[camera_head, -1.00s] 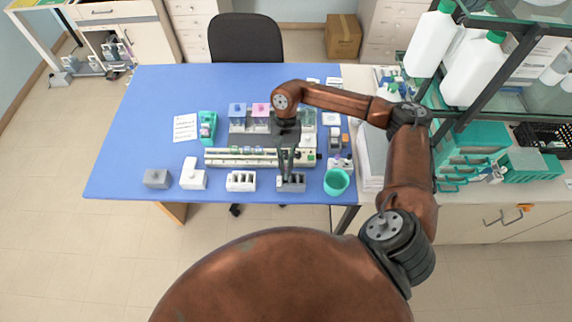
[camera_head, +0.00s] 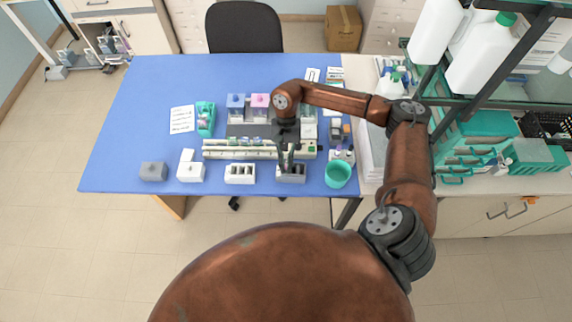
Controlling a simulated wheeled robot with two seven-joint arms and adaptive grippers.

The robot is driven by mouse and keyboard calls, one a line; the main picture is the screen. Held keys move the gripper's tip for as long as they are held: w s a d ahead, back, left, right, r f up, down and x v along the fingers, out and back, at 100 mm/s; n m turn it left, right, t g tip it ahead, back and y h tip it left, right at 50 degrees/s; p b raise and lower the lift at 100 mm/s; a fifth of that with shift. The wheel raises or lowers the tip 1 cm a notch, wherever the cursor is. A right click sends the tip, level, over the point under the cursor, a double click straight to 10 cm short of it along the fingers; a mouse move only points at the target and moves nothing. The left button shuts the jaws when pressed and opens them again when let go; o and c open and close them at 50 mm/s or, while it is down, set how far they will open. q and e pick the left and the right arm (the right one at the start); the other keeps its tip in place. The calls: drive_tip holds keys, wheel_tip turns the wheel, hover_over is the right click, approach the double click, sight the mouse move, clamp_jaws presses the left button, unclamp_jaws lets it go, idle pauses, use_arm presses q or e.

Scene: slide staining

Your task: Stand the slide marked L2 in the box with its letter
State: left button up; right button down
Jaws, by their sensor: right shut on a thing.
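My right gripper (camera_head: 286,166) points down over the grey slotted box (camera_head: 298,178) at the front of the blue table. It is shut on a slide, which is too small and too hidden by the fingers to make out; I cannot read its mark. The fingertips are at or just above the box's slots; I cannot tell whether the slide is inside one. A white slotted box (camera_head: 240,179) stands to the left of the grey one. Letters on the boxes cannot be read at this size. My left gripper is not in view.
A teal cup (camera_head: 338,176) stands close to the right of the grey slotted box. A long pale rack (camera_head: 228,153) lies behind the boxes. A white box (camera_head: 190,174) and a grey box (camera_head: 153,171) stand at the left front. The table's left part is clear.

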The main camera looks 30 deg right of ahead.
drive_tip(key=shift+f+b, duration=0.4)
drive_tip(key=shift+b, duration=0.3)
idle(1.1)
drive_tip(key=c, duration=2)
unclamp_jaws()
drive_tip(key=v, duration=1.2)
drive_tip(key=shift+s, duration=0.1)
